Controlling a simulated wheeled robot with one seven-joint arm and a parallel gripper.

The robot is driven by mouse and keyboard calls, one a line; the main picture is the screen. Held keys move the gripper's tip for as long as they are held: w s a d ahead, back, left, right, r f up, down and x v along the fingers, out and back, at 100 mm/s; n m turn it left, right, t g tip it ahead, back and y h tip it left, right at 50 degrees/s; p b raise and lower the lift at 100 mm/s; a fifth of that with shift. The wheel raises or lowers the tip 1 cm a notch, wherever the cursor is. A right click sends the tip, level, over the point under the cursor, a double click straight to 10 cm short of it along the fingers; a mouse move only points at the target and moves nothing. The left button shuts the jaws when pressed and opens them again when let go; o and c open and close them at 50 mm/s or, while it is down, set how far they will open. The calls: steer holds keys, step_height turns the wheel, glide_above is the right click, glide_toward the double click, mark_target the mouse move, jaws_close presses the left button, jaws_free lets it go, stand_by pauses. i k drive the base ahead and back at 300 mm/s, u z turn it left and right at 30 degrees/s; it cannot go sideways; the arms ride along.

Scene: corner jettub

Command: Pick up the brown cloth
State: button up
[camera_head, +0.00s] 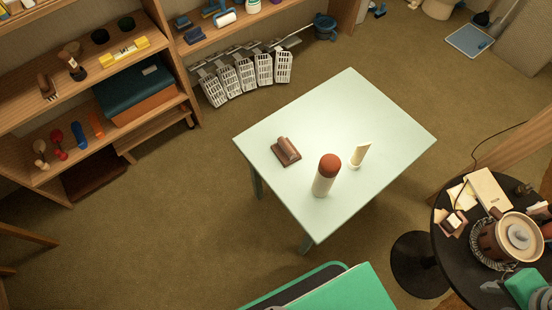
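My gripper is not in view.
A white cylinder with a red-brown top (325,175) and a small cream tube (359,154) stand on the table right of the brown item. A round black table (446,244) with a brown pot is at right. Wooden shelves (75,95) stand at left. A green-topped piece (340,292) is at the bottom. Open carpet lies left.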

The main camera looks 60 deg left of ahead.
mark_target(284, 150)
steer(key=k, duration=0.5)
steer(key=z, duration=1.1)
steer(key=i, duration=1.15)
steer(key=u, duration=4)
steer(key=i, duration=0.5)
steer(key=z, duration=0.05)
